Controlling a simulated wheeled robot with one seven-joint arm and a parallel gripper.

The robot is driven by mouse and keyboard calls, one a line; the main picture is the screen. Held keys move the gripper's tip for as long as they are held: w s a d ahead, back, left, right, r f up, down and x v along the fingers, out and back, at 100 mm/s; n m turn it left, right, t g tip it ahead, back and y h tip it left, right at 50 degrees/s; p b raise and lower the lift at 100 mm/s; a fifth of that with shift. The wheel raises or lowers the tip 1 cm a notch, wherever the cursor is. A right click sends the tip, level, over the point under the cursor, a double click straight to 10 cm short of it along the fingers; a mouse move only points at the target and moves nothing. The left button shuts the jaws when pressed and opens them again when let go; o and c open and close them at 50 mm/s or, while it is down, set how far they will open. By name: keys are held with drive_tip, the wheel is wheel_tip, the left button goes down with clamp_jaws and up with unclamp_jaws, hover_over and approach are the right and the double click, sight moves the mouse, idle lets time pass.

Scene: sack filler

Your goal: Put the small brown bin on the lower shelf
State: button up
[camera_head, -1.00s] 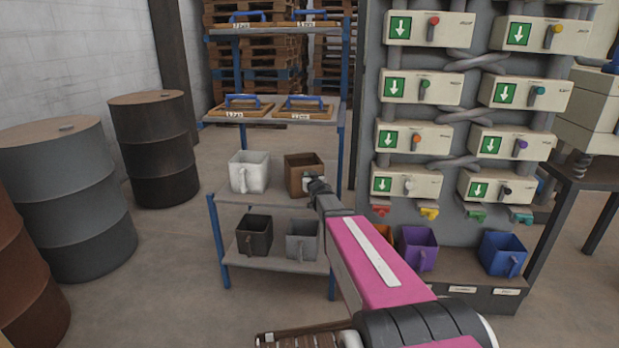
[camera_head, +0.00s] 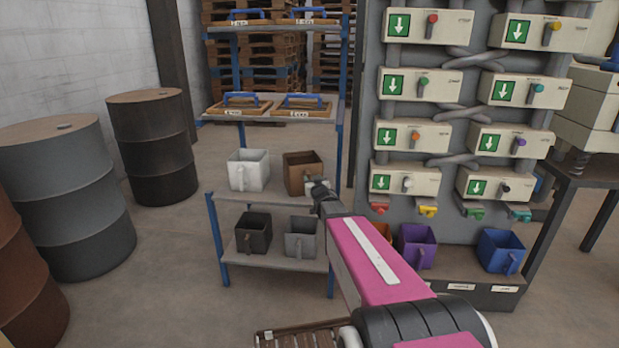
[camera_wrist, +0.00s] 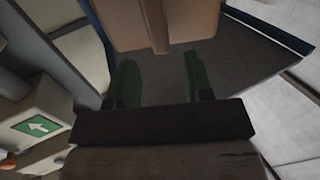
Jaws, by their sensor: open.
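The brown bin (camera_head: 299,172) stands upright on the third shelf down of the blue-posted rack, right of a white bin. My gripper (camera_head: 315,186) is at the front right of the brown bin and partly covers it. In the wrist view, the brown bin (camera_wrist: 145,20) is at the top, its handle (camera_wrist: 158,38) pointing down toward the gap between my gripper's fingers (camera_wrist: 159,62). The fingers are apart with nothing between them. The lower shelf (camera_head: 272,262) holds a black bin (camera_head: 253,235) at left and a grey bin (camera_head: 300,238) at right.
The white bin (camera_head: 248,170) is close beside the brown one. Framed trays with blue handles (camera_head: 300,105) sit on the shelf above. The filler machine (camera_head: 440,130) stands right of the rack, with purple (camera_head: 417,247) and blue (camera_head: 501,252) bins below. Drums (camera_head: 60,190) stand left.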

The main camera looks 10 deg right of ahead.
drive_tip(key=s+d+f+m+g+h, duration=0.25)
drive_tip(key=s+f+g, duration=0.75)
drive_tip(key=s, duration=0.5)
drive_tip(key=s+a+f+n+g, duration=0.1)
drive_tip(key=s+a+f+g, duration=0.1)
drive_tip(key=s+g, duration=0.2)
drive_tip(key=s+a+f+g+y, duration=0.1)
drive_tip(key=s+a+f+g, duration=0.2)
drive_tip(key=s, duration=0.8)
drive_tip(key=shift+a+f+n+g, duration=0.2)
drive_tip(key=shift+f+n+g, duration=0.15)
drive_tip(key=shift+g, duration=0.15)
